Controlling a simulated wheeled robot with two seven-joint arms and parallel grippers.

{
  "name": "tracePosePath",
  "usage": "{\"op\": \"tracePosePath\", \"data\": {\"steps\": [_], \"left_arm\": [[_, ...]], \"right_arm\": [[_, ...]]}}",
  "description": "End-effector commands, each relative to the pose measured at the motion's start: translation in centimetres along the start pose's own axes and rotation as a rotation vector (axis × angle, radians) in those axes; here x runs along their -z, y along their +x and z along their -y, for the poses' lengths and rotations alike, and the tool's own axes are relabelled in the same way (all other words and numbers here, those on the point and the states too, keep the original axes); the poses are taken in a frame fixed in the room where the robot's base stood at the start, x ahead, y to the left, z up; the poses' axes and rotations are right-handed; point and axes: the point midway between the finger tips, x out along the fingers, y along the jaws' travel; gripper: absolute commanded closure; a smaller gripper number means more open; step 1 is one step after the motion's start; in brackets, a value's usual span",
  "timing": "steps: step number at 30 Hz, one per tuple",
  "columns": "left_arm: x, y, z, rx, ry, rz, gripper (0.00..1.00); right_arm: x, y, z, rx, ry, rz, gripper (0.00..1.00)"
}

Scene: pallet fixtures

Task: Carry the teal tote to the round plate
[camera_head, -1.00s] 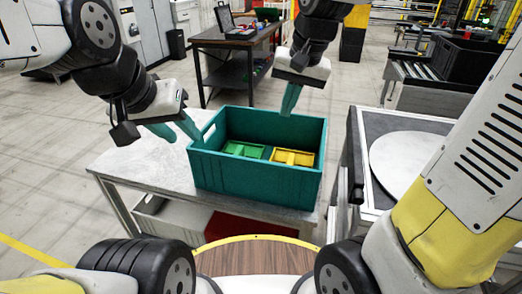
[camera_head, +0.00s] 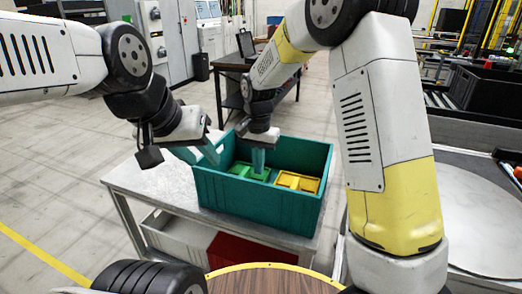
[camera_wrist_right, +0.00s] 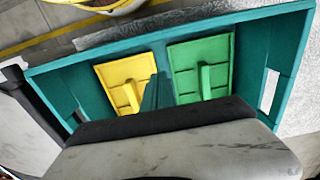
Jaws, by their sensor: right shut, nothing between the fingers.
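The teal tote (camera_head: 262,208) stands on a light table, open at the top. A green piece (camera_head: 245,172) and a yellow piece (camera_head: 297,182) lie inside it; the wrist view also shows the green piece (camera_wrist_right: 201,70) and the yellow piece (camera_wrist_right: 128,80). My left gripper (camera_head: 198,153) is open at the tote's left end, its fingers close to the rim; contact is unclear. My right gripper (camera_head: 258,162) is shut and empty, pointing down over the tote's inside near the green piece. Its fingertips (camera_wrist_right: 150,95) show between the two pieces. The round plate (camera_head: 485,205) is at right, partly hidden by my right arm.
The table (camera_head: 150,185) has bare top left of the tote. Under it are a white bin and a red bin (camera_head: 245,252). A black crate (camera_head: 485,92) sits on a conveyor at the back right.

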Motion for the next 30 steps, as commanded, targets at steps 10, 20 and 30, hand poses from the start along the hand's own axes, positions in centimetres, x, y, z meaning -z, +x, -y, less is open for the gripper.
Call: {"op": "tracePosePath", "data": {"steps": [10, 20, 30], "left_arm": [[0.0, 0.0, 0.0, 0.0, 0.0, 0.0, 0.64], [0.0, 0.0, 0.0, 0.0, 0.0, 0.0, 0.64], [0.0, 0.0, 0.0, 0.0, 0.0, 0.0, 0.64]], "right_arm": [[-2.5, 3.8, 0.0, 0.002, -0.004, -0.002, 1.0], [-4.0, 3.8, 0.0, 0.001, -0.001, -0.001, 1.0], [-5.2, 3.7, 0.1, 0.001, -0.004, -0.001, 1.0]]}}
